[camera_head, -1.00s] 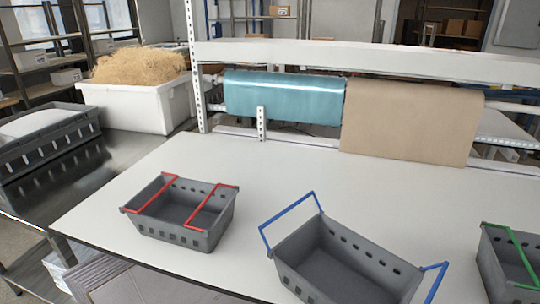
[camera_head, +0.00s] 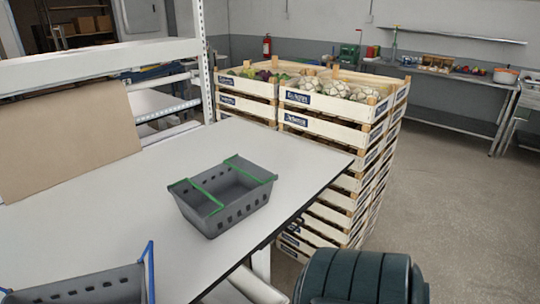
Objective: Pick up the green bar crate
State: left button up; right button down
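The green bar crate (camera_head: 238,212) is a grey, empty crate with slots in its walls and two green bars lying across its top. It stands upright on the white table (camera_head: 165,160), near the table's right edge. Neither of my grippers is in the head view, and nothing touches the crate.
A crate with a blue bar (camera_head: 90,287) is cut off at the lower left. Stacked wooden produce crates (camera_head: 325,125) stand just beyond the table's right edge. A dark ribbed round object (camera_head: 360,278) is at the bottom right. Open floor lies to the right.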

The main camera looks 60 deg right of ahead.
aim_at(225, 196)
jog(key=z, duration=1.7)
